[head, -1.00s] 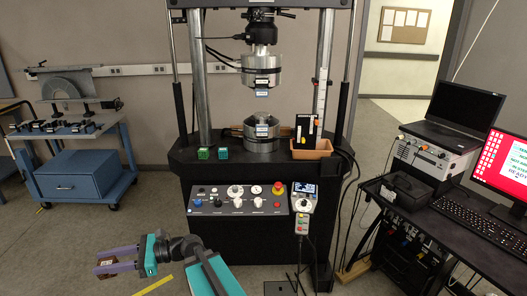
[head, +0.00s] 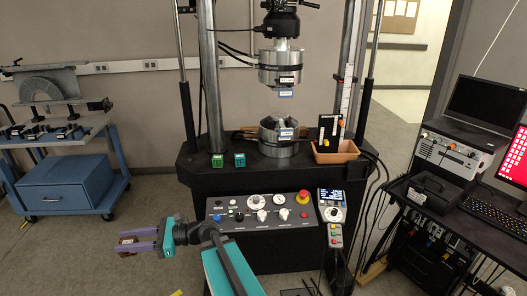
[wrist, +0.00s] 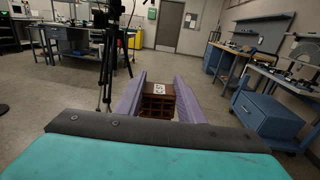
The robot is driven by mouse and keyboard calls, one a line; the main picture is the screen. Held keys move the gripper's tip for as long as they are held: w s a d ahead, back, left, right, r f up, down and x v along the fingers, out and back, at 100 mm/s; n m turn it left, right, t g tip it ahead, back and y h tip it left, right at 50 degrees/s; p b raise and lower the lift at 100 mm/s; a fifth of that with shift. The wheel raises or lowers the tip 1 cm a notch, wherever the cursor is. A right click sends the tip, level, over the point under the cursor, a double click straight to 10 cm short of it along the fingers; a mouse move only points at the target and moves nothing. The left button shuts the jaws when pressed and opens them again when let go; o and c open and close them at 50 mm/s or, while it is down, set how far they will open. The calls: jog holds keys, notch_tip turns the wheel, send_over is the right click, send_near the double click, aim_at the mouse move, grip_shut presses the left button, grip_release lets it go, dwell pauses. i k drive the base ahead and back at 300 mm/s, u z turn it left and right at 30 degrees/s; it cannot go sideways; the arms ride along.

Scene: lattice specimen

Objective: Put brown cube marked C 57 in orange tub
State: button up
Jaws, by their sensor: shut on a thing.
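My gripper (head: 137,243) is at the lower left in the head view, in front of the testing machine. It is shut on a brown cube (head: 127,240) between its purple fingers. In the wrist view the brown lattice cube (wrist: 158,105) sits between the two fingers, with a white label (wrist: 159,90) on its top; the writing is too small to read surely. The orange tub (head: 336,154) stands on the right of the machine's table, well to the right of and beyond my gripper. A black card and small items stand in or just behind it.
A green cube (head: 218,160) and a teal cube (head: 239,159) sit on the machine table (head: 200,182). The lower grip (head: 279,140) stands between them and the tub. A control panel (head: 262,214) and handset (head: 333,210) are at the front. A desk with computers is at right.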

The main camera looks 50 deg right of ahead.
aim_at(340, 160)
jog(key=z, duration=0.45)
jog(key=i, duration=0.55)
jog(key=z, duration=0.35)
